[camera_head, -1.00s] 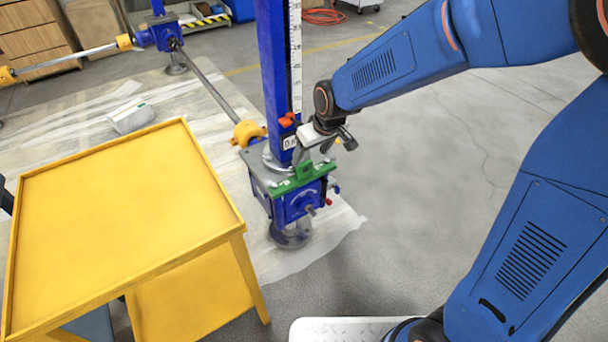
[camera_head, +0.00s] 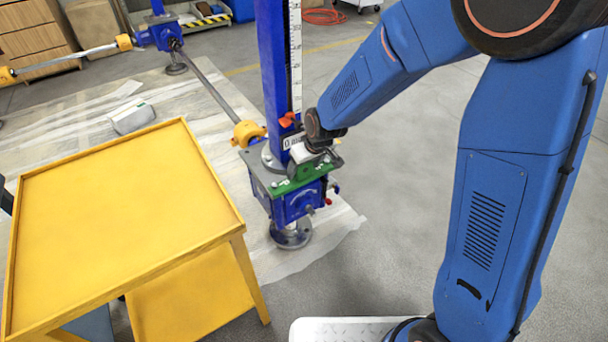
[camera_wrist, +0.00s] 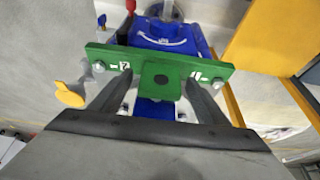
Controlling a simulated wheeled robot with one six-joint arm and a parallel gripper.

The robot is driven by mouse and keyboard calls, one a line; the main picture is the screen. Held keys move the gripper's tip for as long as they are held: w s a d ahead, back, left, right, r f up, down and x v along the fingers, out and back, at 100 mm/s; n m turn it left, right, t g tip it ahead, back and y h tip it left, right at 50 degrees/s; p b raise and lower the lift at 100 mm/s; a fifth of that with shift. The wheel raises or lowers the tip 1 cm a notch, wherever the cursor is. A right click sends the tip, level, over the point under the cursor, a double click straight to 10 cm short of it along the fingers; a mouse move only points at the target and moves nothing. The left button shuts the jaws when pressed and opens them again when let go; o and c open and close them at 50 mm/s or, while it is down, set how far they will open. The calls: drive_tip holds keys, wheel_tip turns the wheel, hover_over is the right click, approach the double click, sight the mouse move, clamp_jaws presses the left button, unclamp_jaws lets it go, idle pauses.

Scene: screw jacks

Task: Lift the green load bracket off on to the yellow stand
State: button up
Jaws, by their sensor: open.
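The green load bracket (camera_head: 301,184) sits on the blue screw jack (camera_head: 298,207) beside the blue column. In the wrist view the green bracket (camera_wrist: 160,73) spans the picture, with a bolt near each end and a dark hole in its middle tab. My gripper (camera_wrist: 158,97) is open, its two dark fingers on either side of the bracket's middle tab; I cannot tell whether they touch it. In the head view my gripper is down at the bracket and mostly hidden by my wrist. The yellow stand (camera_head: 120,215) is at the left, its flat top empty.
The blue column (camera_head: 272,70) with a scale rises right behind the bracket. A yellow coupling (camera_head: 247,133) and a shaft (camera_head: 208,82) lead to another jack (camera_head: 168,35) at the back. The floor right of the jack is clear.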

drive_tip(key=shift+f, duration=0.2)
drive_tip(key=c, duration=1.4)
drive_tip(key=shift+o, duration=0.2)
drive_tip(key=shift+w+r, duration=0.1)
drive_tip(key=shift+a, duration=0.1)
